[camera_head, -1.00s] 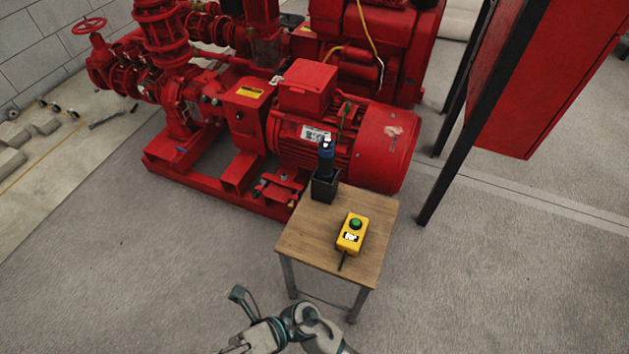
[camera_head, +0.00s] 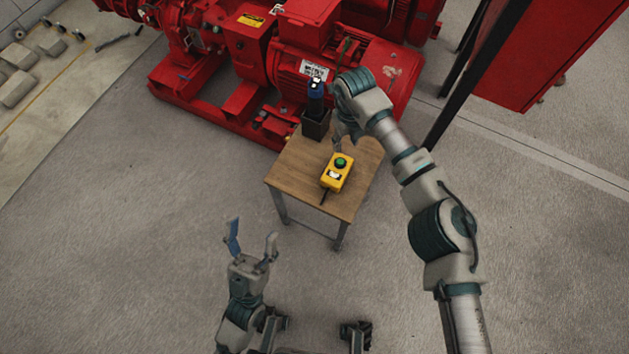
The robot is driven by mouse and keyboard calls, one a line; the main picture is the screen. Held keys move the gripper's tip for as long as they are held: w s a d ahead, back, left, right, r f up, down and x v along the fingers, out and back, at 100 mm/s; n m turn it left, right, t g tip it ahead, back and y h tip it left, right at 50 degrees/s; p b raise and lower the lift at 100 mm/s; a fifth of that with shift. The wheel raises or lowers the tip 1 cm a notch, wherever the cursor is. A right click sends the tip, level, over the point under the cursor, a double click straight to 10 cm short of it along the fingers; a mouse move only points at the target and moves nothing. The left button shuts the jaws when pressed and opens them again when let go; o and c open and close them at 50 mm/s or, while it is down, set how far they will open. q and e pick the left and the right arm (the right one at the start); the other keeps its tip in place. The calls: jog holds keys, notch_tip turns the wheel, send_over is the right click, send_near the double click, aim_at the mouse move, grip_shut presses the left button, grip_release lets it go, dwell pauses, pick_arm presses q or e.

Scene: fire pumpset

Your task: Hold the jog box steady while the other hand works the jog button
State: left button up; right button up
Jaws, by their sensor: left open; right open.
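The yellow jog box (camera_head: 334,176) with its green jog button (camera_head: 341,162) lies on the small wooden table (camera_head: 297,178). A short dark cable comes out of its near end. My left gripper (camera_head: 251,241) is open and empty, pointing away from me over the floor, in front of the table and apart from the box. My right arm reaches in from the lower right. My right gripper (camera_head: 347,138) is just beyond the box's far end, by the button, partly hidden behind its own wrist. It is open; I cannot tell whether it touches the box.
A dark holder (camera_head: 316,124) with a blue-topped item (camera_head: 315,97) stands at the table's back. The red pump motor (camera_head: 372,75) is close behind the table. A black post (camera_head: 463,82) and red cabinet (camera_head: 530,55) are at right. The floor around the table's front is clear.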

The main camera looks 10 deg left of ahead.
pick_arm(q)
jog(key=shift+o, duration=0.8)
jog(key=w+d+f+m+g, duration=0.1)
jog(key=w+f+g, duration=0.1)
jog(key=w+f, duration=0.2)
jog(key=w+d+f+g+h, duration=0.1)
jog(key=w+f+g, duration=0.2)
jog(key=f, duration=0.7)
jog(key=shift+w+d+m+g, duration=0.25)
jog(key=shift+w+m+g, duration=0.05)
jog(key=shift+w+m, duration=0.1)
jog(key=m+g+h, duration=0.2)
jog(key=m+g, duration=0.1)
jog(key=g, duration=0.2)
send_near(334, 175)
jog(key=x, duration=0.9)
jog(key=shift+f, duration=0.3)
jog(key=shift+w, duration=0.5)
jog(key=shift+d, duration=0.1)
pick_arm(e)
jog(key=shift+a, duration=0.4)
pick_arm(q)
jog(key=c, duration=1.5)
pick_arm(e)
jog(key=shift+d, duration=0.1)
